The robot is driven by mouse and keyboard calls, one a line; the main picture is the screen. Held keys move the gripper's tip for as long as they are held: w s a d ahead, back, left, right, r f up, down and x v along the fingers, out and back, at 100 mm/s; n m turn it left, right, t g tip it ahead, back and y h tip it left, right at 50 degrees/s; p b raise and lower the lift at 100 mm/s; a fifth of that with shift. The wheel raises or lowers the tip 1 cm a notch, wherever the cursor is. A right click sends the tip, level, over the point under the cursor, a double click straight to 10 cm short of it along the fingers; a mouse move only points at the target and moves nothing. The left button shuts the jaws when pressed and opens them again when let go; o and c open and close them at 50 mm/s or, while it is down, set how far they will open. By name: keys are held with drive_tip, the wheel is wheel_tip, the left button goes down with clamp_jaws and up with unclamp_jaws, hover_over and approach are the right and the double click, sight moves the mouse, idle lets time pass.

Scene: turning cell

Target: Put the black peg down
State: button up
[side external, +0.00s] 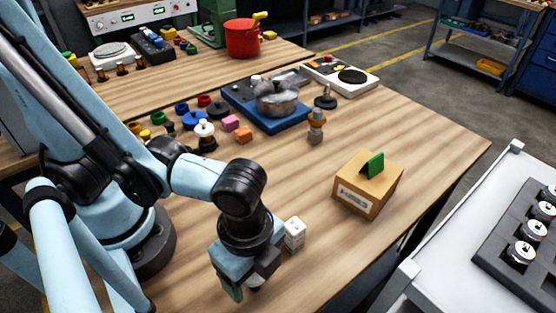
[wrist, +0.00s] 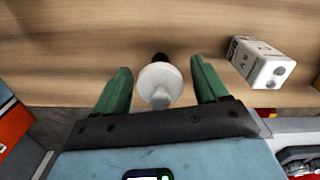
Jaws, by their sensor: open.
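My gripper (side external: 247,284) is low over the near part of the wooden table in the side view. In the wrist view its two green fingers (wrist: 160,72) are spread apart. Between them stands a piece with a round white top (wrist: 160,86) and a small black part (wrist: 160,57) beyond it; this may be the black peg, but I cannot tell for sure. Gaps show between the piece and both fingers. In the side view only a bit of white (side external: 254,284) shows beneath the gripper, and the rest is hidden.
Several coloured pieces and a metal pot (side external: 277,100) are farther back.

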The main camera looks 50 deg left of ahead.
drive_tip(key=shift+r, duration=6)
drive_tip(key=shift+w+r, duration=0.1)
drive_tip(key=shift+w, duration=0.05)
drive_tip(key=w+a+n+t, duration=0.3)
drive_tip(key=w+a+n, duration=0.4)
drive_tip(key=a+n, duration=0.1)
drive_tip(key=w+a+n+t, duration=0.4)
drive_tip(key=w+a+n, duration=0.3)
drive_tip(key=a, duration=0.4)
drive_tip(key=shift+w+a+f+n, duration=0.2)
drive_tip(key=shift+w+a+n, duration=0.05)
drive_tip(key=shift+w+n, duration=0.15)
